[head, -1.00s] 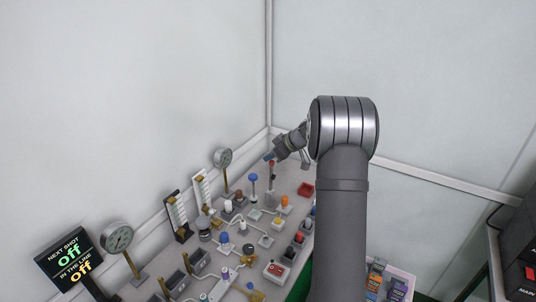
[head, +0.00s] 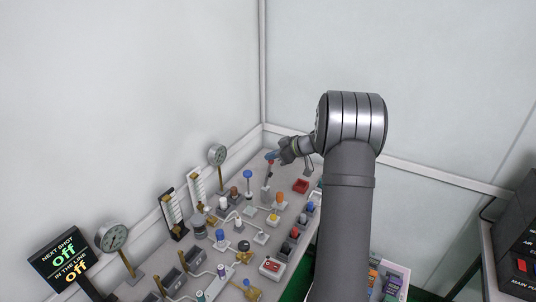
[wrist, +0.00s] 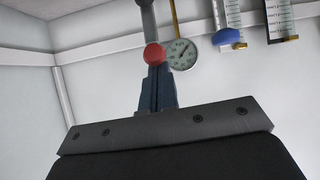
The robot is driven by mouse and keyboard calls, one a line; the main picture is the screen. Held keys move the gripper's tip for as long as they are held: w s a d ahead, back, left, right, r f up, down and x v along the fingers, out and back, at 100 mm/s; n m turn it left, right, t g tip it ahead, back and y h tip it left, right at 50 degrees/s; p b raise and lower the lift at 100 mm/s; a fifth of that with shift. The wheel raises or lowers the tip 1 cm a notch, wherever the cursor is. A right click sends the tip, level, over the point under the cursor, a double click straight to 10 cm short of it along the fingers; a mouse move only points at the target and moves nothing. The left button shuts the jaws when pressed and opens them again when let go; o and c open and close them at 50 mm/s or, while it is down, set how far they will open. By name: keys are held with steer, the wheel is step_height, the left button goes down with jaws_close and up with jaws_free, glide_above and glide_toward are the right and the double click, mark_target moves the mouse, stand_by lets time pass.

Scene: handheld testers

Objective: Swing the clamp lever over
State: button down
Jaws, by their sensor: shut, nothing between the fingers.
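A lever with a red ball knob (wrist: 154,54) on a grey stem (wrist: 147,18) stands at the far end of the bench; I take it for the clamp lever. In the head view its red knob is small beneath my fingers, and its upright body (head: 266,190) shows below. My gripper (wrist: 156,72) is shut, with its blue fingertips right at the knob and nothing between them. In the head view my gripper (head: 271,155) is at the top of this lever. I cannot tell whether the tips touch the knob. The wrist picture is upside down.
A blue-knobbed lever (head: 247,174) and a round gauge (head: 217,154) stand left of the red-knobbed lever. A red tray (head: 300,186) lies to its right. Several switches and knobs crowd the nearer bench. Walls close in behind.

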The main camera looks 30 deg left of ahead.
steer(key=d+f+y, duration=0.1)
steer(key=d+f, duration=0.3)
steer(key=d+f+y, duration=0.1)
steer(key=d+f, duration=0.3)
steer(key=f, duration=0.1)
steer(key=d+f+y, duration=0.1)
steer(key=d+f, duration=0.3)
steer(key=f, duration=0.1)
steer(key=shift+s+d+y, duration=0.1)
steer(key=shift+d+y, duration=0.2)
steer(key=shift+d, duration=0.05)
steer(key=shift+s+d+f, duration=0.1)
steer(key=shift+s+f, duration=0.1)
steer(key=shift+f, duration=0.55)
step_height(320, 180, up, 5)
steer(key=d, duration=0.2)
steer(key=d+f, duration=0.6)
steer(key=shift+w+d, duration=0.25)
steer(key=shift+w, duration=0.05)
